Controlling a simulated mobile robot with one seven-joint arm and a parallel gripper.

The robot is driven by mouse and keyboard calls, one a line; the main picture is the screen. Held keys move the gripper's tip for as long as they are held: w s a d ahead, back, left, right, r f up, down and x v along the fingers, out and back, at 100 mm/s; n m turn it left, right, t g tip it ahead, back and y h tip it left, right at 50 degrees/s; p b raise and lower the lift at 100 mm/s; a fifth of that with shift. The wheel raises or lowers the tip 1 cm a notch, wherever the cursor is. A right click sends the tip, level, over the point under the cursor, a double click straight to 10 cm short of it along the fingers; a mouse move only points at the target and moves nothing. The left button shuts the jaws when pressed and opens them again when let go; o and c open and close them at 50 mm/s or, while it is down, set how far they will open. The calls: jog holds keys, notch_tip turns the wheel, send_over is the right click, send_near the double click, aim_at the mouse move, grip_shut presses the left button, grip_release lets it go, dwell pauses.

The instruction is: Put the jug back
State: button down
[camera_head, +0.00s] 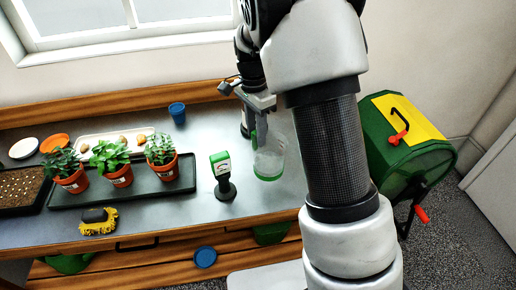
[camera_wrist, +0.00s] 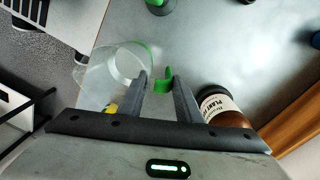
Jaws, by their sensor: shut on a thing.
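A clear jug (camera_head: 268,160) with a green handle and green base is at the right part of the grey bench, below my gripper (camera_head: 262,108). In the wrist view the clear jug (camera_wrist: 118,72) is left of my gripper (camera_wrist: 160,80). The two fingers are shut on its green handle, which lies between the tips. The jug looks roughly upright. I cannot tell whether its base touches the bench or hangs just above it. My arm hides part of the bench behind the jug.
A brown labelled bottle (camera_wrist: 222,108) stands close right of my gripper. Potted plants (camera_head: 115,165) sit on a dark tray, with a blue cup (camera_head: 177,112) behind. A green drum (camera_head: 408,150) stands right of the bench.

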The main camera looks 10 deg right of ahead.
jog(key=shift+f, duration=2.1)
jog(key=shift+f, duration=0.2)
jog(key=c, duration=1.3)
grip_release()
jog(key=shift+r, duration=0.1)
